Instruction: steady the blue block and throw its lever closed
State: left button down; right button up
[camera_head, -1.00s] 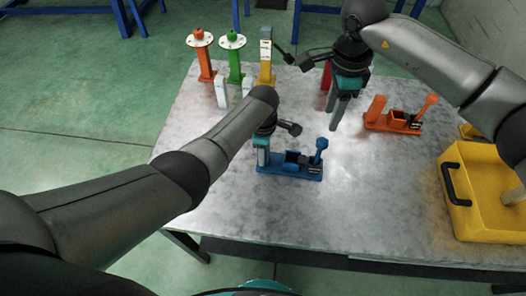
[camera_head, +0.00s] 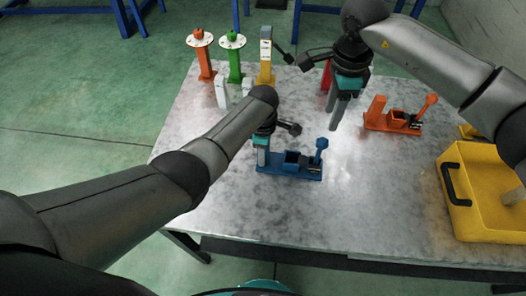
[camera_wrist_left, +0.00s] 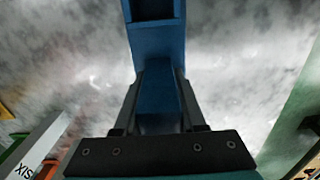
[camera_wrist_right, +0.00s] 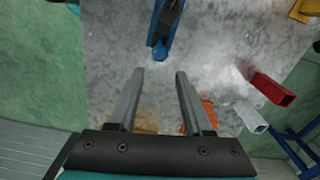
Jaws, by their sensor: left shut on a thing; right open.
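The blue block (camera_head: 288,171) lies near the middle of the table in the head view, with a raised socket in its middle. Its lever (camera_head: 321,145) stands up at the right end. My left gripper (camera_head: 262,156) is shut on the block's left end; in the left wrist view its fingers (camera_wrist_left: 158,75) flank the blue body (camera_wrist_left: 158,55). My right gripper (camera_head: 338,112) points down, open and empty, above the table behind and right of the lever. In the right wrist view the blue lever (camera_wrist_right: 160,48) shows ahead of the open fingers (camera_wrist_right: 159,75), apart from them.
An orange block with a lever (camera_head: 395,122) lies to the right. A yellow bin (camera_head: 485,228) stands at the right edge. Orange (camera_head: 204,62), green (camera_head: 235,65) and yellow (camera_head: 266,62) posts stand at the back left. The table front is clear.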

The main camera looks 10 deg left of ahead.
jog(key=shift+a+m, duration=0.1)
jog(key=shift+m, duration=0.3)
jog(key=c, duration=0.4)
jog(key=shift+s+a+m, duration=0.15)
jog(key=shift+a+m, duration=0.05)
jog(key=shift+m, duration=1)
jog(key=c, duration=0.4)
jog(key=m, duration=0.2)
jog(key=shift+s+a+m, duration=0.15)
jog(key=shift+m, duration=0.25)
jog(key=a+m, duration=0.1)
jog(key=m, duration=0.8)
jog(key=s+a+m+h, duration=0.1)
jog(key=m, duration=0.7)
jog(key=s+a+m+t, duration=0.1)
jog(key=m, duration=0.8)
jog(key=shift+s+a+r+m+h, duration=0.15)
jog(key=shift+a+r+m+h, duration=0.15)
